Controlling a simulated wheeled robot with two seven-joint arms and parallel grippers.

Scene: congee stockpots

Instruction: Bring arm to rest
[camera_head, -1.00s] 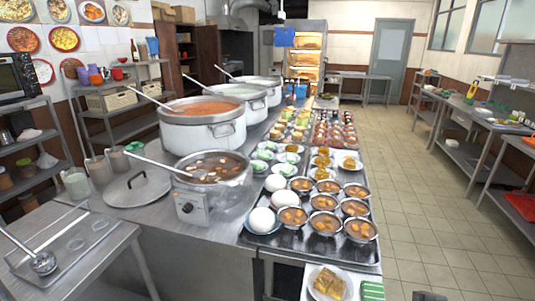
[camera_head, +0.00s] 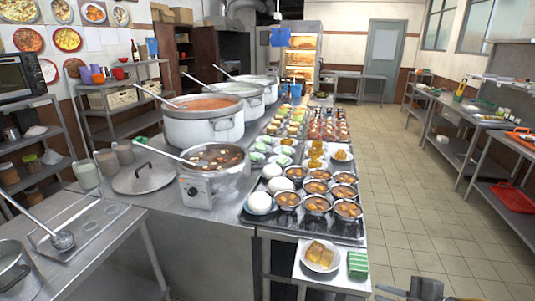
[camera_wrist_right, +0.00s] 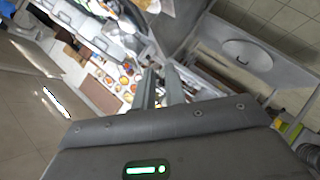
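My right gripper (camera_head: 386,293) is at the bottom right edge of the head view, above the tiled floor and to the right of the counter. Part of it is cut off by the frame. In the right wrist view its two fingers (camera_wrist_right: 161,90) stand nearly parallel with a narrow gap, and nothing is between them. My left gripper is not in view.
The long counter (camera_head: 225,222) holds several stockpots, a red-broth pot (camera_head: 203,126) and bowls on a dark tray (camera_head: 262,229). A plate of food (camera_head: 320,256) and green item (camera_head: 357,265) lie near its front corner. The tiled aisle (camera_head: 410,200) is clear.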

